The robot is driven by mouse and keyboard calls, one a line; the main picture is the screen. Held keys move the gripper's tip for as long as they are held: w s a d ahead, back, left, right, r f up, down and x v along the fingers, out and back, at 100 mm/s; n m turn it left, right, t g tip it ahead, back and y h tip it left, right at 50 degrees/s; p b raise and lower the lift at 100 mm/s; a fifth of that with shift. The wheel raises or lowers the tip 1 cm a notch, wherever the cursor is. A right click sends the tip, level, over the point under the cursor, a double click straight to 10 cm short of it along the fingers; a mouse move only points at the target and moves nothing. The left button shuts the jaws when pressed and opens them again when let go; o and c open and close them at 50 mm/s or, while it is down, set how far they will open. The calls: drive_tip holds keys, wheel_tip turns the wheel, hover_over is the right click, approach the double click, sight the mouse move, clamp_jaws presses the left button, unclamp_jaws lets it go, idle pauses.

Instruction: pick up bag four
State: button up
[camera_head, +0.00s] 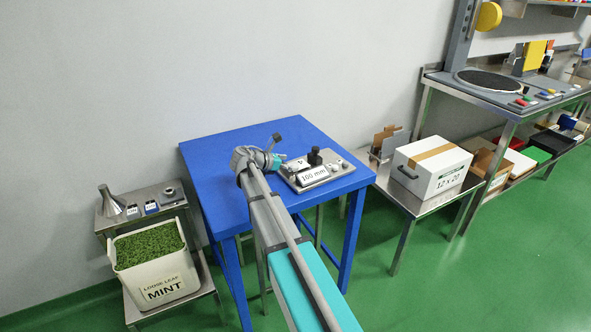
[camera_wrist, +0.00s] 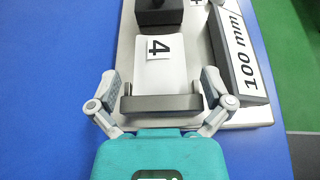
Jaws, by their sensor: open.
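Bag four (camera_wrist: 165,76) is a small white bag with a tag marked 4. In the wrist view it lies flat on a grey metal plate (camera_wrist: 132,44), between a dark block and a grey bar (camera_wrist: 160,104). In the head view the bag (camera_head: 297,166) is small, near the plate's back left. My gripper (camera_wrist: 160,84) is open, with one finger on each side of the bag's near end and the bar. No contact with the bag shows. In the head view my gripper (camera_head: 276,161) is over the blue table at the plate's left end.
The plate carries a black knob block (camera_head: 314,158) and a raised 100 mm sign (camera_head: 313,176). Bare blue table (camera_head: 215,155) lies left of it. A mint bin (camera_head: 158,262) stands lower left. A 12 x 20 box (camera_head: 432,168) is on a side table at right.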

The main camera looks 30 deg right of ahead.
drive_tip(key=shift+b+x, duration=0.35)
drive_tip(key=shift+x, duration=1.05)
drive_tip(key=shift+f, duration=0.1)
drive_tip(key=c, duration=0.5)
drive_tip(key=shift+c, duration=0.2)
